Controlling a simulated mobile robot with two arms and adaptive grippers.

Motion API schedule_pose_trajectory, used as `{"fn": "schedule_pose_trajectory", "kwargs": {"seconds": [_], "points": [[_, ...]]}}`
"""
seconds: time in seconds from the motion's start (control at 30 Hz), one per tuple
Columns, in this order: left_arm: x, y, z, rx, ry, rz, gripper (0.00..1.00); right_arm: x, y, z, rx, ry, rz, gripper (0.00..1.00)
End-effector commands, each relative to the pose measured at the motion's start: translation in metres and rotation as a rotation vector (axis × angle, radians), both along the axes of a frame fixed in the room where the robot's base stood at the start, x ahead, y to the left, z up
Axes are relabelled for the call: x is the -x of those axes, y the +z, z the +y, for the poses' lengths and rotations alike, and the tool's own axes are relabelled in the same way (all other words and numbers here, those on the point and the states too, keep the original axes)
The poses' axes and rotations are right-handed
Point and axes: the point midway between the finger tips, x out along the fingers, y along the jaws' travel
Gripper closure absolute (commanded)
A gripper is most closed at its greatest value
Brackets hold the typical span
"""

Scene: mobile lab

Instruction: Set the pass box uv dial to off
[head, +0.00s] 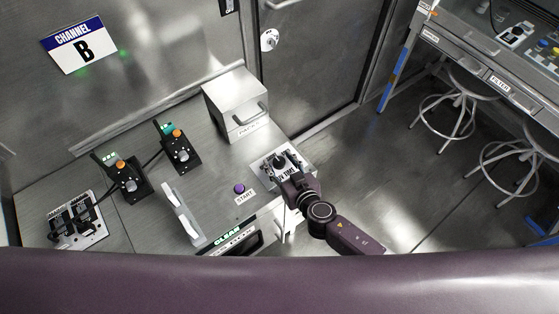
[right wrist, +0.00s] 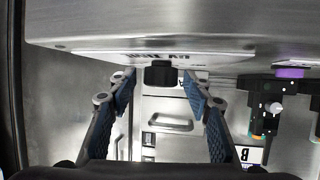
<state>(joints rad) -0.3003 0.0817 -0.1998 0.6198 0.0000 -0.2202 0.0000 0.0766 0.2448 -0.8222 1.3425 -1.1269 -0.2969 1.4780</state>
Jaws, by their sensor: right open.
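The pass box uv dial (head: 279,161) is a black knob on a white plate (head: 262,172) lettered "UV TIME", at the bench's right front corner. My right gripper (head: 287,176) is at this plate, with its fingers open around the dial. In the right wrist view the dial (right wrist: 161,75) stands centred between the two blue-padded fingertips, with a gap on each side, and the plate lettering is upside down. The dial's pointer and setting cannot be read. My left gripper is not in view.
A purple START button (head: 239,188) and a green CLEAR display (head: 228,237) are left of the dial. A metal box with a handle (head: 238,105) stands behind it. Two black control units (head: 178,148) (head: 126,181) and a switch panel (head: 77,222) lie further left. Stools (head: 446,112) stand right; floor between is clear.

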Motion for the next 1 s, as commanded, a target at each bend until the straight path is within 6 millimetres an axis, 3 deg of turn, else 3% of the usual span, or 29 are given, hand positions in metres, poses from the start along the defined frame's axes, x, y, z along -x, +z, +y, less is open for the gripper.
{"fn": "schedule_pose_trajectory", "kwargs": {"seconds": [0.3,0.7,1.0], "points": [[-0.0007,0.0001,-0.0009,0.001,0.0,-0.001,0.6,-0.0015,-0.0009,0.0013,0.0,0.001,0.0,0.55],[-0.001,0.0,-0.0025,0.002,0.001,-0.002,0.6,-0.0013,-0.0009,0.001,0.0,0.0,0.0,0.97],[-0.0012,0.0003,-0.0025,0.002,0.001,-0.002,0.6,-0.0014,-0.0011,0.0,0.001,0.047,0.001,0.97]]}}
